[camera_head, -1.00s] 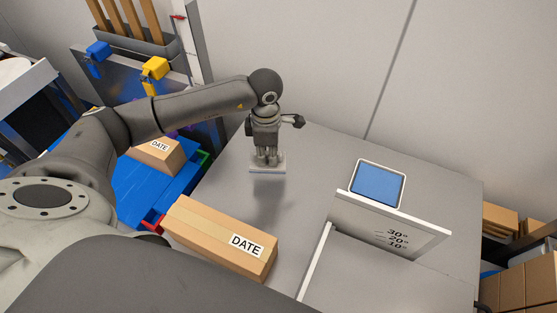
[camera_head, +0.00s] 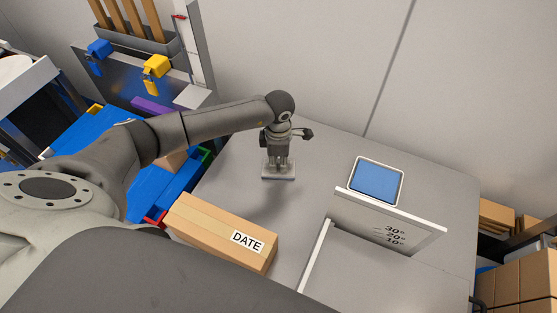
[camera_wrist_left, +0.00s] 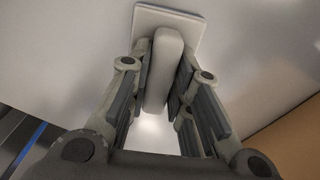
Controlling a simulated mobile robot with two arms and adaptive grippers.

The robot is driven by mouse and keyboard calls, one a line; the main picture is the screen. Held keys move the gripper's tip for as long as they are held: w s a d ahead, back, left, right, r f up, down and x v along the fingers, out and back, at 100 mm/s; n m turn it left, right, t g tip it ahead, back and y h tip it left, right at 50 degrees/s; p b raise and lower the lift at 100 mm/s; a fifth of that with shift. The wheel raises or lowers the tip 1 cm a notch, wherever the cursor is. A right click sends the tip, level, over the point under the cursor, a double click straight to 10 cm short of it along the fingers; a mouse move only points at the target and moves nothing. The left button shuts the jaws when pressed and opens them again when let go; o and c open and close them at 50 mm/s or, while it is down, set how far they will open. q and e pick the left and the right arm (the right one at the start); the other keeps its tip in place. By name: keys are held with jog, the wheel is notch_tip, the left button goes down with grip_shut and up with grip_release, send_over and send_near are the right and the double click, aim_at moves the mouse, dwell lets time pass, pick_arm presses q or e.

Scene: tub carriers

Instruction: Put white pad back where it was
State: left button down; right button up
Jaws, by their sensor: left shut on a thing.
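The white pad (camera_head: 279,178) is a light flat plate with a raised grip bar. My left gripper (camera_head: 278,164) points down over the grey table and is shut on the pad's bar. In the left wrist view the pad's bar (camera_wrist_left: 165,65) sits between the fingers, and its flat plate (camera_wrist_left: 185,24) shows beyond them. A shadow lies on the table in front of the pad; whether the pad is just above the surface or touching it, I cannot tell. My right gripper is not in view.
A cardboard box (camera_head: 219,233) marked DATE lies on the table at the front left. A blue-screened tablet (camera_head: 376,182) stands at the right, behind a white angled panel (camera_head: 388,220) with degree marks. The table (camera_head: 316,160) is clear between the pad and tablet.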

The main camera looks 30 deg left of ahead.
aim_at(278, 161)
pick_arm(q)
jog(key=c, duration=1.3)
grip_release()
jog(key=shift+r+p, duration=0.15)
jog(key=shift+p, duration=0.15)
jog(key=shift+r, duration=0.35)
notch_tip(278, 161, up, 11)
jog(key=shift+r+b, duration=0.1)
jog(key=shift+b, duration=1.05)
